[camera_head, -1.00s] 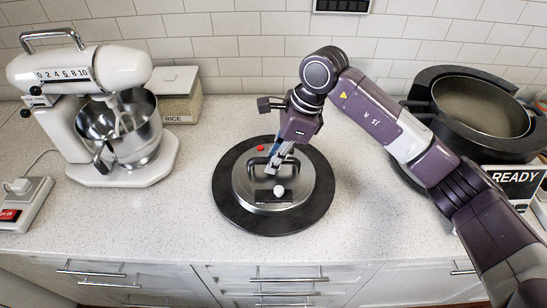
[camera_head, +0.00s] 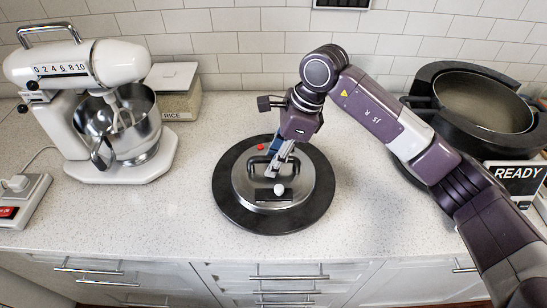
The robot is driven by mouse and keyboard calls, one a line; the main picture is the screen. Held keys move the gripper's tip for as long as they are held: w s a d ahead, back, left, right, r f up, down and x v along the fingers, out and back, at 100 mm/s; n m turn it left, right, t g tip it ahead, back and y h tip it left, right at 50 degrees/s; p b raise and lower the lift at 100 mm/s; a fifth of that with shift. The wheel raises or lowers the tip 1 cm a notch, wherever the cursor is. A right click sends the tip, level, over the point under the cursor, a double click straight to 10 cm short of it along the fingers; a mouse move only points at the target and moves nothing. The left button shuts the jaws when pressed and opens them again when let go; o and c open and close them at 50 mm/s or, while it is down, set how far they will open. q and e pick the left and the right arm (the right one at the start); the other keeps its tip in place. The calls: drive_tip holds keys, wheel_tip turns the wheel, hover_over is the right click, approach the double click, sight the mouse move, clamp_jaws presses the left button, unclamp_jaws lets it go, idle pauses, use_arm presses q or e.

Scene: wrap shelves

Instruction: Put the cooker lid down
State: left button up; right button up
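The cooker lid (camera_head: 304,184), a round silver disc with a black bar handle (camera_head: 255,165), lies flat on a round black mat (camera_head: 228,205) on the counter. A white knob (camera_head: 279,190) and a red button (camera_head: 260,147) show on its top. My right gripper (camera_head: 276,165) points down at the handle, its fingers slightly apart around the bar. The far finger is partly hidden, so any contact is hard to see. My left gripper is out of view.
A black cooker pot (camera_head: 450,128) stands at the right behind my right arm, with a READY sign (camera_head: 516,174) before it. A stand mixer (camera_head: 75,70) and a rice box (camera_head: 178,105) stand at the left. The counter beside the mat is clear.

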drive_tip(key=shift+r+p, duration=0.5)
drive_tip(key=shift+p, duration=0.05)
drive_tip(key=shift+r+p, duration=0.45)
drive_tip(key=shift+p, duration=0.1)
drive_tip(key=shift+w+d+r+b, duration=0.1)
drive_tip(key=shift+d+r+b, duration=0.4)
drive_tip(key=shift+b, duration=0.5)
drive_tip(key=b+v, duration=0.2)
drive_tip(key=v, duration=0.8)
drive_tip(key=shift+b, duration=0.4)
drive_tip(key=shift+a+r, duration=0.1)
drive_tip(key=shift+r, duration=0.05)
